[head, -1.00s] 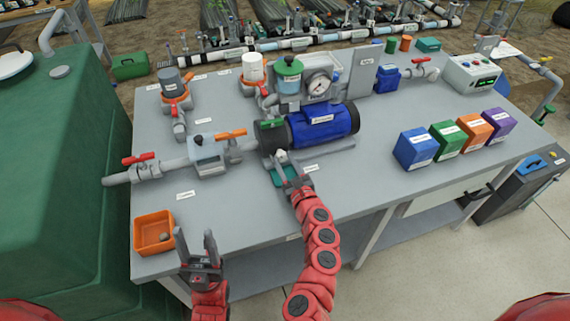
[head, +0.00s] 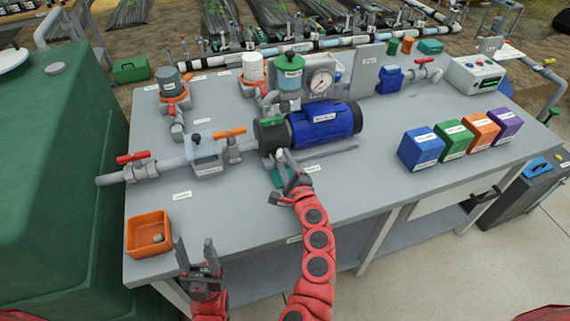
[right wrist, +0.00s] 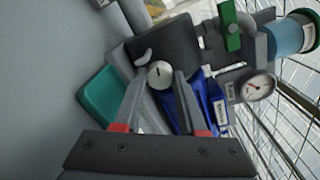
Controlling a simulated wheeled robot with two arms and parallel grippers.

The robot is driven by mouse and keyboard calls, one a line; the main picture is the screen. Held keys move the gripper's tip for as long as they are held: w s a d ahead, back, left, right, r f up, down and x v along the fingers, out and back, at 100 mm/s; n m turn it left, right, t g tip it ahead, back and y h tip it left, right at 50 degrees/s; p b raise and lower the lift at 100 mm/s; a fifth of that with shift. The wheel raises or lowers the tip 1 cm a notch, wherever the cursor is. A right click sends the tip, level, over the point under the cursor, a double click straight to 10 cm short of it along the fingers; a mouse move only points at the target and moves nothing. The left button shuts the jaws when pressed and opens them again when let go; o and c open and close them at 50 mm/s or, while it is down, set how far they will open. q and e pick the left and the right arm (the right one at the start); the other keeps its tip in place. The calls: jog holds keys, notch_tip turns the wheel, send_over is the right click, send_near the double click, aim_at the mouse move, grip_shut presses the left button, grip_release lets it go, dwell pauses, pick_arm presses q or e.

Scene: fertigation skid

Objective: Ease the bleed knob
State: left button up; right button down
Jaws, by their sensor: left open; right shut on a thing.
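The bleed knob (right wrist: 159,75) is a small pale round knob with a dark mark on its face, low on the front of the dark pump head (head: 270,134). In the head view it is a small pale spot (head: 280,154), partly covered by my gripper. My right gripper (right wrist: 158,82) is shut on the knob, one finger on each side of it. The right arm reaches it from the front of the bench (head: 352,186). My left gripper (head: 196,256) is open and empty at the bench's front edge, right of the orange tray.
The orange tray (head: 148,222) holds a small round piece. The blue motor (head: 325,124) adjoins the pump head, and a green pad (right wrist: 101,103) lies beside it. Pipes with red and orange valve handles run left. Several coloured boxes stand at right; the front middle of the bench is clear.

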jog(key=shift+n+b, duration=0.3)
jog(key=shift+n, duration=0.8)
jog(key=shift+c, duration=2.3)
grip_release()
jog(key=shift+s, duration=0.15)
jog(key=v, duration=1.4)
jog(key=shift+s+a+f+b, duration=0.1)
jog(key=shift+b, duration=0.25)
jog(key=shift+p+v, duration=0.6)
jog(key=shift+v, duration=0.9)
